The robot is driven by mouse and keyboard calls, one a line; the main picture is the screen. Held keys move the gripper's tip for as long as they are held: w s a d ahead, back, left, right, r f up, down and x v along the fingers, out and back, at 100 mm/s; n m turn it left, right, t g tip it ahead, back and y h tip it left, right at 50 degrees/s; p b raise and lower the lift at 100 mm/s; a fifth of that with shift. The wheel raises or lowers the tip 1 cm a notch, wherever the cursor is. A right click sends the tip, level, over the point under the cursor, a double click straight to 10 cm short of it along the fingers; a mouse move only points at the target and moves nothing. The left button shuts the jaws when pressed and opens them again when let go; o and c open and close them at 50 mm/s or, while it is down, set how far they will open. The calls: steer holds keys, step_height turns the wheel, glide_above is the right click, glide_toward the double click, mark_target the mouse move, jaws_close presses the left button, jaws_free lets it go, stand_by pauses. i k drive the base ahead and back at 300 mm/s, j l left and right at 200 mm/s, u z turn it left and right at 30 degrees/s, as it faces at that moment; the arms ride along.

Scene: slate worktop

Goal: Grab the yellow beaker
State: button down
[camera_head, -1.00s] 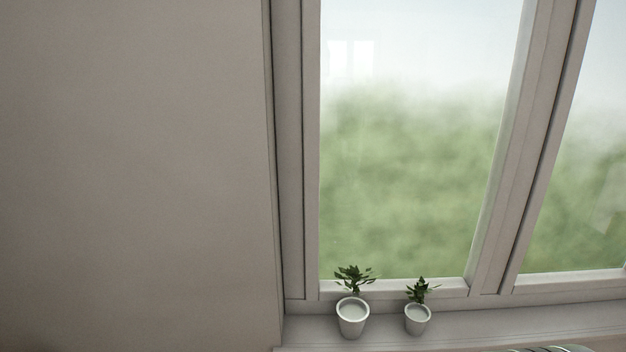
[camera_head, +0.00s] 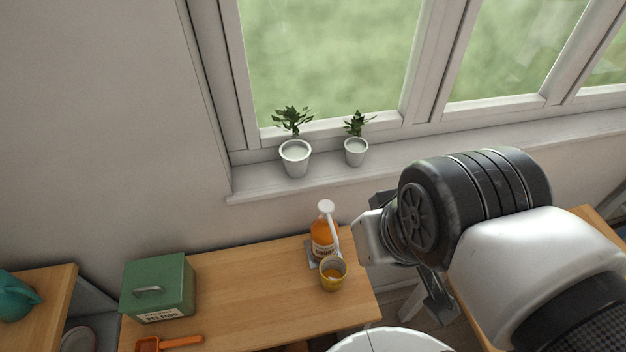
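The yellow beaker (camera_head: 333,280) stands upright near the right end of the wooden worktop, with something orange-brown inside it. It is just in front of an orange bottle with a white pump top (camera_head: 323,239). My gripper (camera_head: 438,306) is to the right of the beaker, apart from it, and partly hidden behind my arm's wrist. I cannot see its fingertips clearly enough to tell whether they are open or shut. Nothing is seen held in it.
A green lidded box (camera_head: 160,288) and an orange scoop (camera_head: 168,343) are at the worktop's left. The wooden worktop (camera_head: 245,290) is clear between box and beaker. Two potted plants (camera_head: 295,158) stand on the windowsill. A teal jug (camera_head: 17,298) is far left.

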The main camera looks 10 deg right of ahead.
mark_target(334, 269)
steer(key=j+z, duration=0.15)
steer(key=j, duration=0.2)
steer(key=k+j+z, duration=0.2)
steer(key=j, duration=0.2)
steer(key=j+z, duration=0.15)
steer(key=j, duration=0.2)
steer(key=k+j+z, duration=0.15)
steer(key=j, duration=0.2)
